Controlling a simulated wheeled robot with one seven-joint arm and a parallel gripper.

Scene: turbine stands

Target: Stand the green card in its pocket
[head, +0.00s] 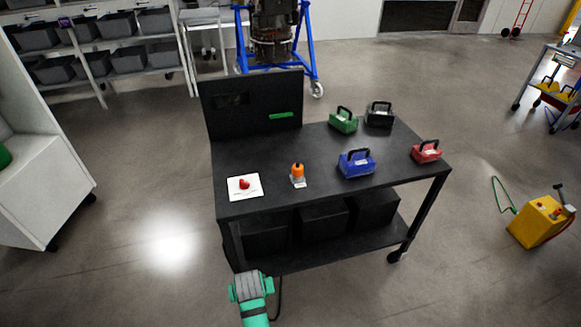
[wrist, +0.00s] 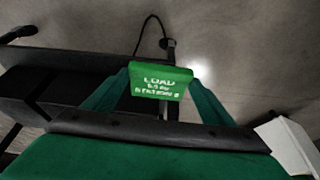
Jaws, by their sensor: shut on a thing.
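The green card (wrist: 160,83) shows in the wrist view, with white lettering that begins "LOAD". My gripper (wrist: 160,90) is shut on it, with a teal finger on each side. In the head view my teal arm end (head: 252,288) is low in front of the bench, well apart from its back panel; the card cannot be made out there. The black upright panel (head: 250,88) at the bench's back left bears a green strip (head: 281,116) and a dark rectangular patch (head: 231,101). I cannot tell which of these is the pocket.
The black bench (head: 320,137) carries a white sheet (head: 236,192) with a red object, an orange-topped item (head: 298,172), and green (head: 343,122), dark (head: 379,117), blue (head: 357,165) and red (head: 427,153) handled boxes. A white cabinet (head: 45,200) stands left. Floor is clear between.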

